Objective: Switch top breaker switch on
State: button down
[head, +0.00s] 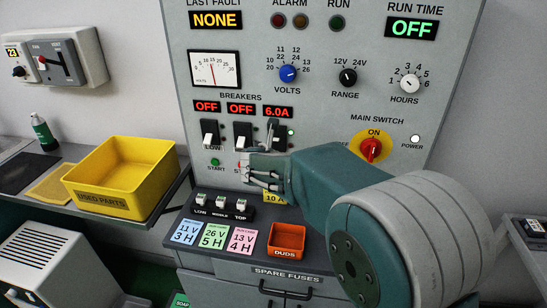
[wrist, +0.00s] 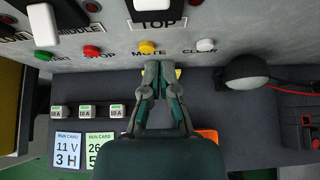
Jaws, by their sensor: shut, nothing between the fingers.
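The breaker panel (head: 225,110) has three breaker switches in a row under small red displays. The top breaker switch (head: 273,127) is the rightmost; its white lever points up, its display reads 6.0A and a green lamp is lit beside it. The low switch (head: 208,140) and middle switch (head: 242,136) have levers down and displays reading OFF. My gripper (head: 252,168) is shut and empty, below the top switch and partly covering its lower part. In the wrist view my gripper (wrist: 158,66) is below the TOP label, close to the yellow mute button (wrist: 147,48).
The red main switch (head: 371,149) points to ON. Below the panel, a shelf carries fuses (head: 220,204), coloured run cards (head: 214,236) and an orange duds bin (head: 287,240). A yellow used parts bin (head: 85,190) stands on the left bench. A dark round object (wrist: 243,72) lies right of my gripper.

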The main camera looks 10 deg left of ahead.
jog(key=s+r, duration=0.3)
jog(key=r, duration=0.6)
jog(key=shift+s, duration=0.2)
jog(key=shift+a, duration=0.2)
jog(key=s+d+m+g+h, duration=0.1)
jog(key=s+d+m+g, duration=0.1)
jog(key=s+d+m, duration=0.65)
jog(key=s+d+m+g+h, duration=0.1)
jog(key=s+d+m, duration=0.4)
jog(key=d+m, duration=0.65)
jog(key=s+d+f+m+g+y, duration=0.1)
jog(key=s+d+f+m, duration=0.1)
jog(key=s+m, duration=0.6)
jog(key=s+d+f+m+g+y, duration=0.1)
jog(key=s+d+f+m, duration=0.2)
jog(key=s+d+m, duration=0.2)
jog(key=s+m, duration=0.3)
jog(key=s, duration=0.1)
jog(key=shift+s+f+g, duration=0.25)
jog(key=shift+f+g, duration=0.1)
jog(key=shift+g, duration=0.05)
